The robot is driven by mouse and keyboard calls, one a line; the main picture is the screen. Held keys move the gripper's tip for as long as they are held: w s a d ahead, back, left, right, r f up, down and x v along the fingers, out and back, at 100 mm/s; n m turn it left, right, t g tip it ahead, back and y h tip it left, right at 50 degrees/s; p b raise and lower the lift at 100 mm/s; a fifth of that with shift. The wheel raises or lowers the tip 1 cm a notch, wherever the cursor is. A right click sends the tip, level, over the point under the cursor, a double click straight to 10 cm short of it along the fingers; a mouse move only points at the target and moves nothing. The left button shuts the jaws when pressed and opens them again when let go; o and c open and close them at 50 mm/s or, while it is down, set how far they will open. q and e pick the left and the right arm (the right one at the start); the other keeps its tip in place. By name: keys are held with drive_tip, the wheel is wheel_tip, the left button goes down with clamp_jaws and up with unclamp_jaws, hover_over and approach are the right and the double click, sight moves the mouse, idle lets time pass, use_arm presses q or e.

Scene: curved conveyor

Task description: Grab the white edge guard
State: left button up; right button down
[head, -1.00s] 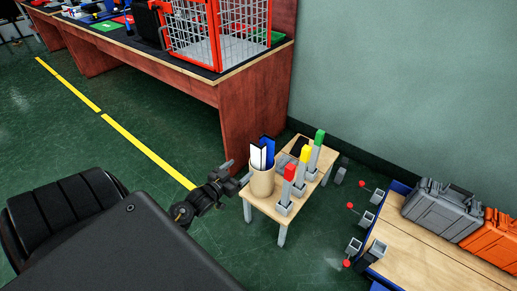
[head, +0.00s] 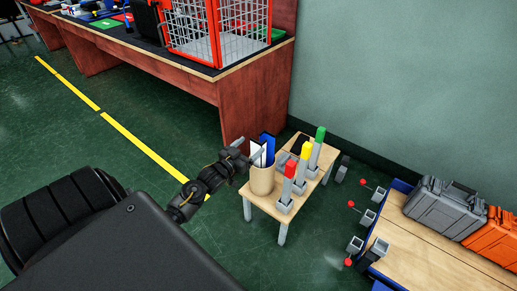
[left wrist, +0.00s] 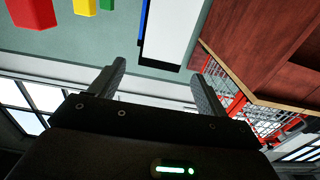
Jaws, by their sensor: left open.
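The white edge guard (head: 257,152) stands upright in a tan cup (head: 262,181) on the small wooden table, beside a blue edge guard (head: 268,146). My left gripper (head: 246,153) is open at the upper left side of the cup, level with the top of the white guard. In the left wrist view the white guard (left wrist: 168,35) lies ahead between the two open fingers (left wrist: 158,64), with a blue strip along its left side. No grip on it shows. The guard's lower part is hidden inside the cup. My right gripper is not in view.
Red (head: 289,170), yellow (head: 306,151) and green (head: 320,135) topped posts stand on the small table (head: 263,205), right of the cup. A large workbench (head: 255,100) with a red wire cage (head: 242,30) is behind. Grey (head: 440,205) and orange (head: 492,238) cases sit at right.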

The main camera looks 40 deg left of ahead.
sight(256, 143)
use_arm(q)
drive_tip(key=w, duration=0.4)
drive_tip(key=shift+w+f+b, duration=0.35)
drive_tip(key=shift+w, duration=0.05)
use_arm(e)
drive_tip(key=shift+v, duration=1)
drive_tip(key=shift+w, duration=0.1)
use_arm(q)
drive_tip(key=c, duration=1.4)
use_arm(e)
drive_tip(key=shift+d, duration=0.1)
